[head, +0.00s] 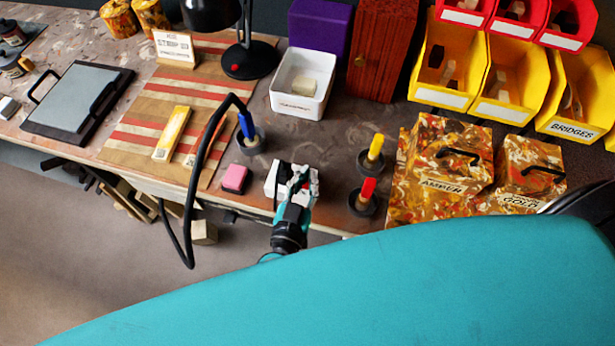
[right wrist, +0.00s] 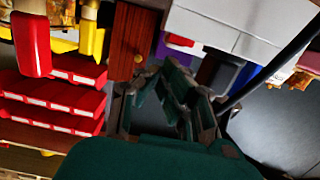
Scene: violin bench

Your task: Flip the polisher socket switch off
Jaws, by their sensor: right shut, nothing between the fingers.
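A small white box (head: 272,176), which looks like the socket, sits near the front edge of the bench. My right gripper (head: 299,178) is at its right side and covers part of it. The gripper is shut with nothing in it. In the right wrist view, my right gripper's fingers (right wrist: 190,95) show below a white box (right wrist: 245,30). A small red part (right wrist: 180,40) shows by that box's lower left edge; I cannot tell whether it is the switch or how it is set. Whether the fingers touch the box is unclear. My left gripper is not in view.
A pink block (head: 235,178) and a blue-handled tool (head: 246,126) in a dark cup stand to the left. Yellow (head: 375,148) and red (head: 367,190) handles stand to the right. A black cable (head: 190,205) hangs over the bench edge. A white bin (head: 300,98) is behind.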

